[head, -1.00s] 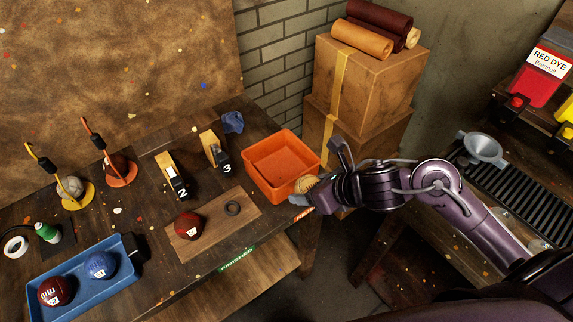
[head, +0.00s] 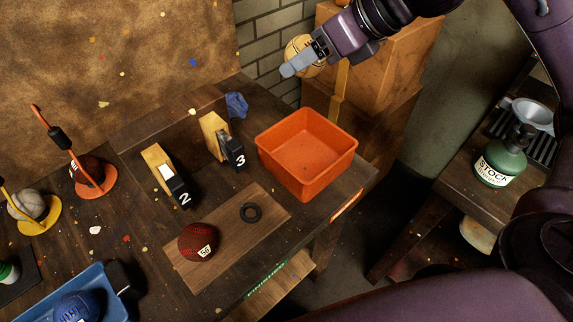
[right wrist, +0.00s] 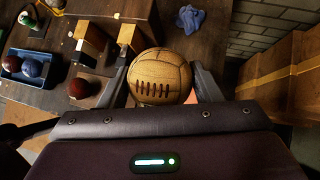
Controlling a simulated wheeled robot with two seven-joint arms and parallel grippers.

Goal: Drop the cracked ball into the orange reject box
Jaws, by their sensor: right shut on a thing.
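My right gripper (head: 303,60) is shut on a tan ball (head: 297,50) and holds it in the air. In the head view they appear above and beyond the orange box (head: 308,187). In the right wrist view the tan ball (right wrist: 159,77) sits between the two fingers, with a row of dark stitch-like marks facing the camera; I cannot tell whether these are a crack. The orange box stands open at the table's right end, and its visible inside is empty. In the right wrist view the ball hides most of it. My left gripper is not in view.
Blocks numbered 2 (head: 168,178) and 3 (head: 222,140) stand left of the box. A blue tray (head: 105,288) holds a blue ball (head: 77,307). Cardboard boxes (head: 385,75) stand behind.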

